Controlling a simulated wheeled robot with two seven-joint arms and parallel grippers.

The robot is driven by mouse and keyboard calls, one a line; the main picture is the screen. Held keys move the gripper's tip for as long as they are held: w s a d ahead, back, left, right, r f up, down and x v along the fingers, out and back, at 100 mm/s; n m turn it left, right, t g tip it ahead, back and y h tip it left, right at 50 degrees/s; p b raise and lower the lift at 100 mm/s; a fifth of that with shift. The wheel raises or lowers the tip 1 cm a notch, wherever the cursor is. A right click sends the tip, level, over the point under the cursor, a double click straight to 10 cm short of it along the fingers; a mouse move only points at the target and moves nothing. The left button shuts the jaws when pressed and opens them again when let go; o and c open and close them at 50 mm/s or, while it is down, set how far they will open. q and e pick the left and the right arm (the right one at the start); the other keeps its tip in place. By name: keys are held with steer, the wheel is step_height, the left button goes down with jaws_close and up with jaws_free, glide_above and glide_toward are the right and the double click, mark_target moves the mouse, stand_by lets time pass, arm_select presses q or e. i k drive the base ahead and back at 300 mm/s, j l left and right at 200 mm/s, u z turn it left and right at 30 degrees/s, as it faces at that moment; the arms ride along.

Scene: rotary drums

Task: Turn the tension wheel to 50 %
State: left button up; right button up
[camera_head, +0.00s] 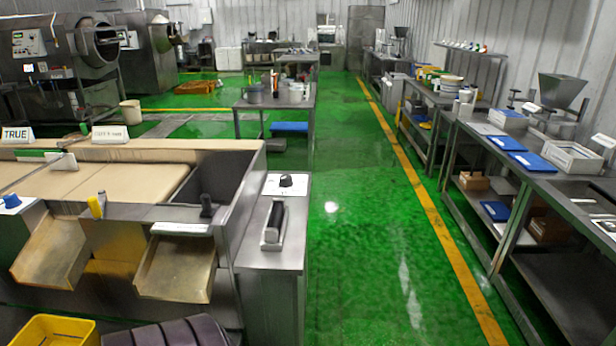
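No wheel is clearly labelled as the tension wheel. A black round knob (286,180) sits on a white plate on top of the steel cabinet (270,258), right of the conveyor machine. Any scale marks are too small to read. A black cylinder or handle (273,222) lies in a light frame just in front of it. A blue knob (12,201) is on the machine's left front. A dark upright lever (206,205) and a yellow one (96,207) stand above the metal chutes. Neither of my grippers shows in the head view.
A yellow crate (54,330) and a dark ribbed object (165,333) are at the bottom left. The green floor (350,230) right of the cabinet is clear, up to the steel benches (560,185).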

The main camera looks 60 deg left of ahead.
mark_target(286, 181)
steer(key=i+u, duration=0.4)
steer(key=i+l+u, duration=0.15)
steer(key=i+u, duration=0.25)
steer(key=i+l+u, duration=0.25)
steer(key=i+u, duration=0.15)
steer(key=i, duration=0.05)
